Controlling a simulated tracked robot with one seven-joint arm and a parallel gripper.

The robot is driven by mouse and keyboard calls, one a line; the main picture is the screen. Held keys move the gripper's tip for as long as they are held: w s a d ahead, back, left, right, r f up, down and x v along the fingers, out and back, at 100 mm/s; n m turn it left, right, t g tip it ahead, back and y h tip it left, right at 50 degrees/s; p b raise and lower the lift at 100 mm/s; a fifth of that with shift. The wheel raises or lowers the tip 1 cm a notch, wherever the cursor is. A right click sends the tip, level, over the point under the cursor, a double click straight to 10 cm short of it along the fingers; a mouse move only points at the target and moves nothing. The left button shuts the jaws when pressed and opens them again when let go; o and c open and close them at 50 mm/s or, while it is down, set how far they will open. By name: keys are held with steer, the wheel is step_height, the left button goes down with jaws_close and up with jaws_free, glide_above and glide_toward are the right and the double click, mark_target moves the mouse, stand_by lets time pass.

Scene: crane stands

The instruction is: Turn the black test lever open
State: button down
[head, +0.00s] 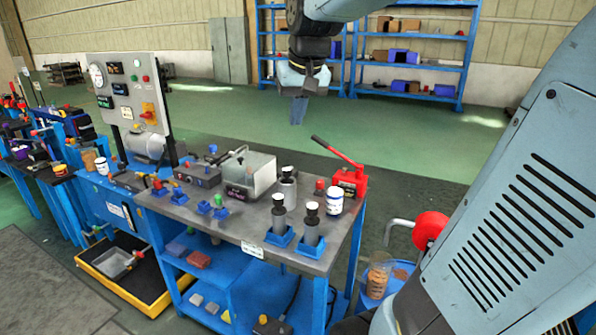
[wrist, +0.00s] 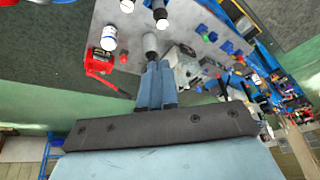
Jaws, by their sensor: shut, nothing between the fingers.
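A thin dark lever (head: 233,155) lies along the top of a grey metal block (head: 262,175) on the bench; I take it as the black test lever, though it is small here. How far it is turned I cannot tell. The grey block also shows in the wrist view (wrist: 188,70), partly behind my fingers; the lever is not clear there. My gripper (head: 298,122) hangs fingers down in the air, above and beyond the bench's far edge in the head view. Its fingers are together and empty, which the wrist view also shows (wrist: 156,68).
The bench top (head: 225,228) carries a red hand pump (head: 349,180), a white jar (head: 334,200), several grey cylinders with black caps and small blue fittings. A gauge panel (head: 131,93) stands at the left. A red reel (head: 430,229) is at the right. Air around my gripper is free.

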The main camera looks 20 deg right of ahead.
steer(key=s+a+f+n, duration=0.1)
steer(key=s+a+f, duration=0.15)
steer(key=s, duration=0.35)
steer(key=w+d+f, duration=0.3)
steer(key=w, duration=0.5)
steer(key=w+d+f+y, duration=0.1)
steer(key=w+d+f, duration=0.25)
steer(key=w, duration=0.55)
steer(key=w+d+f, duration=0.3)
steer(key=w+f, duration=0.1)
steer(key=w, duration=0.4)
steer(key=w+d+f+m+t+y, duration=0.2)
steer(key=w+d+f+m+t, duration=0.15)
steer(key=w+d+f, duration=1.25)
steer(key=shift+g, duration=0.45)
steer(key=x, duration=0.8)
steer(key=shift+s+d+f, duration=0.1)
steer(key=shift+d+f, duration=0.1)
steer(key=shift+f, duration=0.45)
steer(key=shift+w+a+r, duration=0.1)
steer(key=shift+w+a, duration=0.15)
steer(key=shift+a, duration=0.3)
steer(key=shift+w+a+r, duration=0.1)
steer(key=shift+w+a, duration=0.2)
steer(key=shift+a, duration=0.25)
steer(key=shift+w+a+f, duration=0.1)
steer(key=shift+w+a, duration=0.25)
steer(key=shift+a, duration=0.25)
